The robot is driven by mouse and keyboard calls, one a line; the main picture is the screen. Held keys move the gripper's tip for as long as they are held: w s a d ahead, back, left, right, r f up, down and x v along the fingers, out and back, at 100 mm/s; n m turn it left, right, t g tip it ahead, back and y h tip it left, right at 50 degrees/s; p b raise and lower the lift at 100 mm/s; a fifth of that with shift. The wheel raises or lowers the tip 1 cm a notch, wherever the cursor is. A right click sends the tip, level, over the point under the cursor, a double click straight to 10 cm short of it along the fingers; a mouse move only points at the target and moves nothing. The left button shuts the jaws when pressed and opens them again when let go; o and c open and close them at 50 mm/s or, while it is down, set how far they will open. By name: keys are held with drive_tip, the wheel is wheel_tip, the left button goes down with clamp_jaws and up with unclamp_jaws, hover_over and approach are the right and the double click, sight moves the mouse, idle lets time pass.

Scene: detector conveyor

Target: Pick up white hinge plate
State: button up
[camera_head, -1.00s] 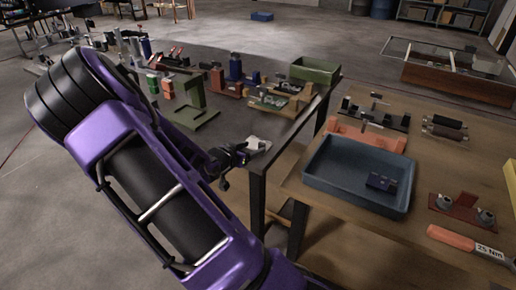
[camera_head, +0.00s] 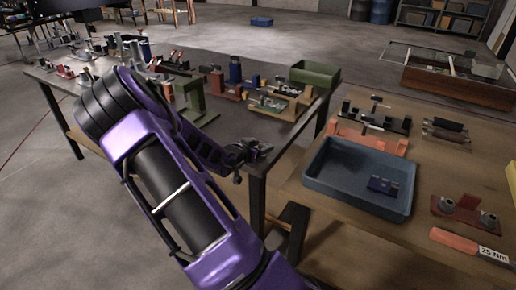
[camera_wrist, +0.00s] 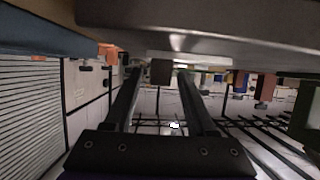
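My gripper (camera_head: 250,152) is at the near right corner of the dark bench, low and close to its surface. In the head view a small, pale grey part (camera_head: 266,149) shows at its fingertips; it is probably the white hinge plate, mostly covered by the fingers. In the wrist view my two dark fingers (camera_wrist: 160,78) stand apart. A grey block (camera_wrist: 160,71) shows in the gap between their tips, with a pale strip (camera_wrist: 168,55) beside it. I cannot tell whether either finger touches it.
The dark bench (camera_head: 222,132) carries several fixtures and a green bin (camera_head: 315,72) behind my gripper. A wooden table (camera_head: 440,190) stands to the right with a blue tray (camera_head: 325,192), an orange holder (camera_head: 375,138) and a torque wrench (camera_head: 455,241). A narrow gap separates bench and table.

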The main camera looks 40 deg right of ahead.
clamp_jaws()
